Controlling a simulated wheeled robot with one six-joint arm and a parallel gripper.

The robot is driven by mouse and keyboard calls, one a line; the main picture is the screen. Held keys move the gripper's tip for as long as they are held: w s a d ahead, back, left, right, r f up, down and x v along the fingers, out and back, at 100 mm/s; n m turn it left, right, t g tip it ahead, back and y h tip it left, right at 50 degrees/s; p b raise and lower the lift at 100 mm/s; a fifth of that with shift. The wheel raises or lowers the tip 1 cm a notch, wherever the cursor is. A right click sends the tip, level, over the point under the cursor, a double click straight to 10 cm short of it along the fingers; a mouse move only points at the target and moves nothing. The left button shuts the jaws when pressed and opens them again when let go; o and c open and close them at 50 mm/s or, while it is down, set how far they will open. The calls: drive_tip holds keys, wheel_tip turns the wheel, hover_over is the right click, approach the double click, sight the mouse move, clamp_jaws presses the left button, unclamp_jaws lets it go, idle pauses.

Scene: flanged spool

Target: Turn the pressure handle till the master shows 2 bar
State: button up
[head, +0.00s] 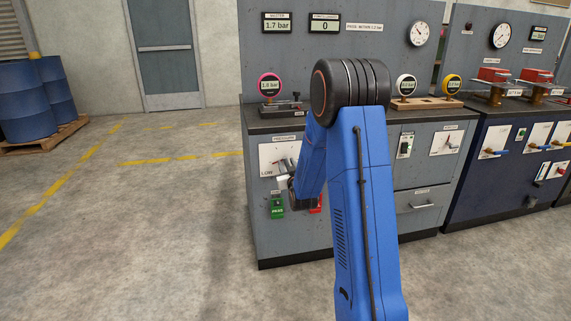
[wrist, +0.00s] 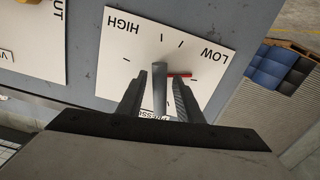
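The master display (head: 277,23) on the back panel reads 1.7 bar. The pressure plate (head: 268,160) is white, on the front of the grey bench; in the wrist view the plate (wrist: 205,30) appears upside down, with HIGH, LOW and tick marks. The grey pressure handle (wrist: 160,88) stands out from it, with a red pointer (wrist: 179,75) near its base directed toward the LOW side. My gripper (wrist: 160,98) is open, one finger on each side of the handle, with gaps visible. In the head view my gripper (head: 284,183) is at the plate, partly hidden by my arm.
A pink-rimmed gauge (head: 270,85) stands on the bench top. Below the plate are a green button (head: 277,208) and a red one (head: 316,206), partly behind my arm. A drawer (head: 421,201) is at right. Open floor lies left, with blue drums (head: 28,98) beyond.

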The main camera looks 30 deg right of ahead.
drive_tip(key=shift+c, duration=0.6)
clamp_jaws()
drive_tip(key=shift+m, duration=0.3)
drive_tip(key=shift+m, duration=0.6)
drive_tip(key=shift+o, duration=0.6)
unclamp_jaws()
